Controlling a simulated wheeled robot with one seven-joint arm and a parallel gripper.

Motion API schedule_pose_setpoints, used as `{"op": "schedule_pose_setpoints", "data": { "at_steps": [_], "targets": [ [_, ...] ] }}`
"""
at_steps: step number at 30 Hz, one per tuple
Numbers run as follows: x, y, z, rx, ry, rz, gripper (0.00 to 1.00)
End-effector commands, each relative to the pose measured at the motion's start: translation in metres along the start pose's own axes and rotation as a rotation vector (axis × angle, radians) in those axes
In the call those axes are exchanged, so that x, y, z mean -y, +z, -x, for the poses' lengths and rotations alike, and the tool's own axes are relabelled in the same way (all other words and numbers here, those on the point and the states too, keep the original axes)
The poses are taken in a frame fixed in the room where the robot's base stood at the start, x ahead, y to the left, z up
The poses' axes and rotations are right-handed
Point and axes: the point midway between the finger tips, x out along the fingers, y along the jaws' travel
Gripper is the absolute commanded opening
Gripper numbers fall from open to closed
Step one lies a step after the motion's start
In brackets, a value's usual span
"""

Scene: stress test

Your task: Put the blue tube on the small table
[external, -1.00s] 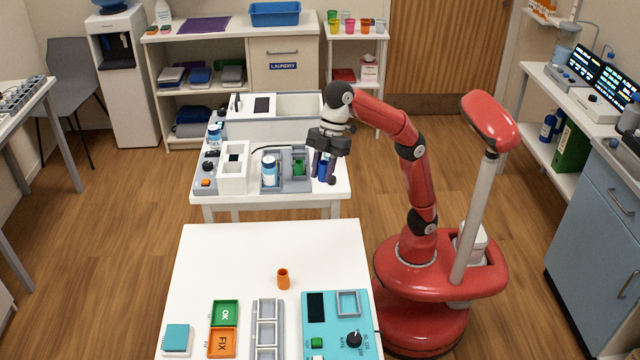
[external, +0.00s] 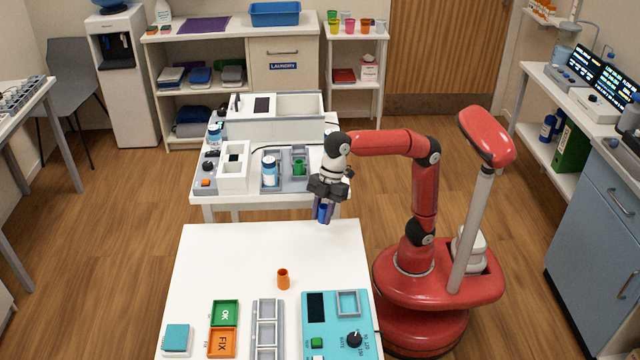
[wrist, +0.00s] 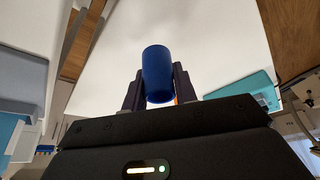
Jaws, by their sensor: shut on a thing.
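The blue tube (external: 322,212) is between the fingers of my gripper (external: 325,216), which is shut on it. In the wrist view the tube (wrist: 157,70) is upright in the picture, between both dark fingers (wrist: 158,92). In the external view it appears near the far edge of the near white table (external: 220,250), right of its middle; its height above the top is hard to tell. Another white table (external: 205,197) with equipment stands behind. Which one is the small table I cannot tell.
An orange tube (external: 283,279) stands on the near table. Green and orange trays (external: 223,328), a grey rack (external: 267,330) and a teal device (external: 340,325) fill its front. Its far half is clear. A green tube (external: 298,167) stands on the table behind.

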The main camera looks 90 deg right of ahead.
Motion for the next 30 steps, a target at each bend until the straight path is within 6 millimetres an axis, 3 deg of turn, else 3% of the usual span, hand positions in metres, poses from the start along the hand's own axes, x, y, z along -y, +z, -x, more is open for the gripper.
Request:
{"op": "schedule_pose_setpoints", "data": {
  "at_steps": [6,9,23,24,28,30],
  "targets": [
    [0.000,0.013,-0.031,0.003,-0.002,0.000,0.07],
    [0.000,0.016,-0.037,0.001,-0.001,0.000,0.07],
    [0.000,0.019,-0.045,0.001,0.000,0.000,0.07],
    [0.000,0.018,-0.044,0.001,0.000,0.000,0.33],
    [0.000,0.018,-0.044,0.001,0.000,0.000,0.50],
    [0.000,0.018,-0.044,0.001,0.000,0.000,0.50]
  ]
}}
